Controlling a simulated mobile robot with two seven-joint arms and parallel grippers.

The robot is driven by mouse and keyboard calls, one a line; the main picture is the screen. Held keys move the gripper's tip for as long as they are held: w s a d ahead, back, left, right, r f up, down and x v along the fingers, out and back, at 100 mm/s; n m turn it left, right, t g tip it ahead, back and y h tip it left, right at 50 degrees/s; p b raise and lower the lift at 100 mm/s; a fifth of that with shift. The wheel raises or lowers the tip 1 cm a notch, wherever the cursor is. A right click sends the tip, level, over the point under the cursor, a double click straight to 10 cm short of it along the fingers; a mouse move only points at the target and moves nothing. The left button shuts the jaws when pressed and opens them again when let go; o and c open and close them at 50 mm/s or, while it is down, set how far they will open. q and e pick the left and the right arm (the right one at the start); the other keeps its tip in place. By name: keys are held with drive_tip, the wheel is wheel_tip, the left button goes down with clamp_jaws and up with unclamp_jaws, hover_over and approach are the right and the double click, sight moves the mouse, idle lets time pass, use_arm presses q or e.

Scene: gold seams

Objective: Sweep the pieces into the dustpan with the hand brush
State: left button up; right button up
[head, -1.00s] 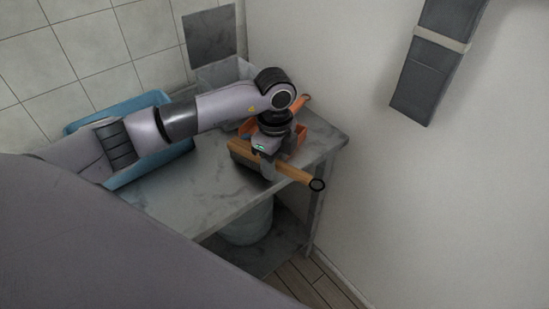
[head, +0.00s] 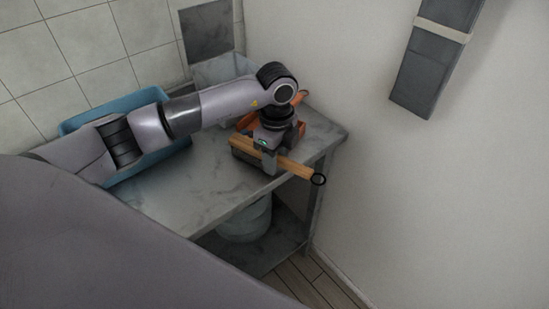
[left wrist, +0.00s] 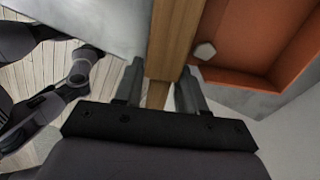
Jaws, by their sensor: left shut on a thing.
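The hand brush (head: 298,171) has a long wooden handle with a dark ring at its end, which sticks out past the table's front edge. My left gripper (head: 269,160) is shut on the handle. The handle (left wrist: 172,40) also runs between the two fingers (left wrist: 160,92) in the left wrist view. The orange dustpan (head: 246,121) lies behind the brush, partly hidden by my left arm. In the left wrist view the dustpan (left wrist: 250,35) is right beside the handle, and a small whitish piece (left wrist: 205,51) shows against its orange floor.
The grey marble table (head: 200,190) is clear at its left front. A blue tray (head: 110,108) and a pale translucent bin (head: 222,70) stand at the back. A wall is close on the right. A round container (head: 245,222) stands below on the lower shelf.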

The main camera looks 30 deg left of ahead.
use_arm(q)
drive_tip(key=shift+w, duration=0.1)
drive_tip(key=shift+w+r+b, duration=0.1)
drive_tip(key=shift+w+b, duration=0.5)
drive_tip(key=shift+w, duration=0.4)
drive_tip(key=shift+w+d+r, duration=0.1)
drive_tip(key=shift+w+r, duration=0.05)
drive_tip(key=shift+w, duration=0.25)
drive_tip(key=shift+w, duration=0.3)
drive_tip(key=shift+r, duration=0.15)
